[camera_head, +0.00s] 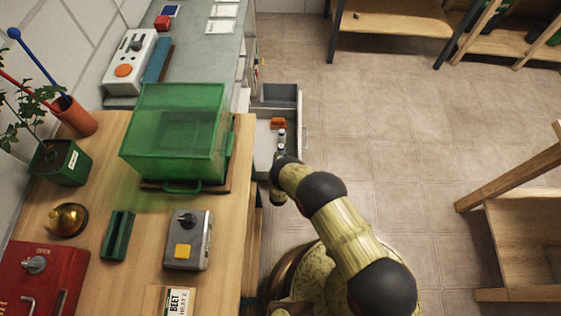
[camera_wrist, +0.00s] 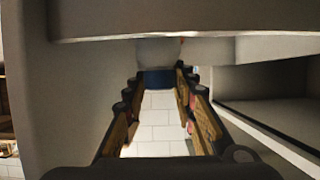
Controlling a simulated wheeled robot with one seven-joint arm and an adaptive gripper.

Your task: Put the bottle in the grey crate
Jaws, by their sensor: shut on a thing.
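My gripper (camera_head: 281,132) reaches over a grey, open-topped, drawer-like box (camera_head: 299,127) beside the counter; I cannot tell whether this is the grey crate. In the wrist view, my gripper's fingers (camera_wrist: 159,82) run forward with a gap between them. A dark blue patch (camera_wrist: 158,78) with a pale part above it shows between the fingertips. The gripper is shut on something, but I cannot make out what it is. No bottle can be clearly made out.
An orange item (camera_head: 278,123) lies inside the grey box. A green translucent box (camera_head: 175,135) stands on the wooden table (camera_head: 140,210), left of my arm. A grey device (camera_head: 187,240) is near the table's right edge. A wooden shelf (camera_head: 520,235) stands right; the middle floor is clear.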

